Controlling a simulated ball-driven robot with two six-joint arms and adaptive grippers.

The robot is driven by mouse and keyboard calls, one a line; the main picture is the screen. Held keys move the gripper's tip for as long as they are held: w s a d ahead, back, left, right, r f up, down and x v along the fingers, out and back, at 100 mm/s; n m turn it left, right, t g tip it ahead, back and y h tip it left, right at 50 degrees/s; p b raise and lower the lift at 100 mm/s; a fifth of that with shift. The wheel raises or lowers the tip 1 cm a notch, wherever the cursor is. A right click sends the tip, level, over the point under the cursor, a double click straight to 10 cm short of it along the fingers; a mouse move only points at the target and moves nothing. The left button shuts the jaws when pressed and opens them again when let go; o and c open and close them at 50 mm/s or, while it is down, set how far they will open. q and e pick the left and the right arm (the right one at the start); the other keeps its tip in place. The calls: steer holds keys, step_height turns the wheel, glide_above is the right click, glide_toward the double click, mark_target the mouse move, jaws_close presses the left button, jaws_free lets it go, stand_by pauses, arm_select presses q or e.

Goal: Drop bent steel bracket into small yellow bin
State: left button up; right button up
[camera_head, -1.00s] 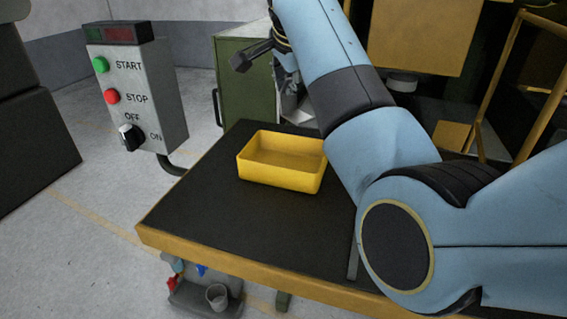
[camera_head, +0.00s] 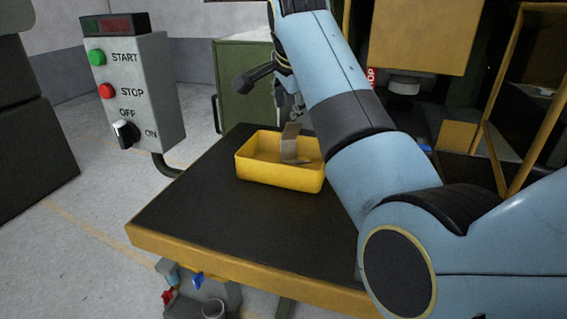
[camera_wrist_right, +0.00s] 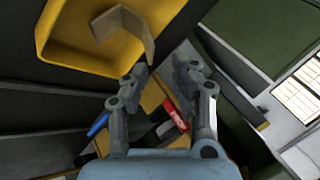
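The bent steel bracket (camera_head: 290,144) is a grey-brown angled strip. In the head view it shows inside the outline of the small yellow bin (camera_head: 266,174), at its right side, with one leg upright. In the right wrist view the bracket (camera_wrist_right: 122,24) overlaps the yellow bin (camera_wrist_right: 62,50), beside my left-hand fingertip and not between the fingers. I cannot tell whether it rests on the bin floor. My right gripper (camera_wrist_right: 160,78) is open, with its fingers apart and empty. In the head view the right gripper (camera_head: 290,108) is partly hidden behind my arm. My left gripper is not in view.
The bin stands on a dark tabletop (camera_head: 190,200) with a yellow edge; the tabletop left and front of it is clear. A control box (camera_head: 140,85) with buttons stands at left. A green cabinet (camera_head: 240,85) and a yellow-framed machine (camera_head: 420,35) are behind.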

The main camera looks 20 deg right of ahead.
steer(key=shift+o, duration=0.2)
step_height(320, 180, up, 10)
stand_by(0.5)
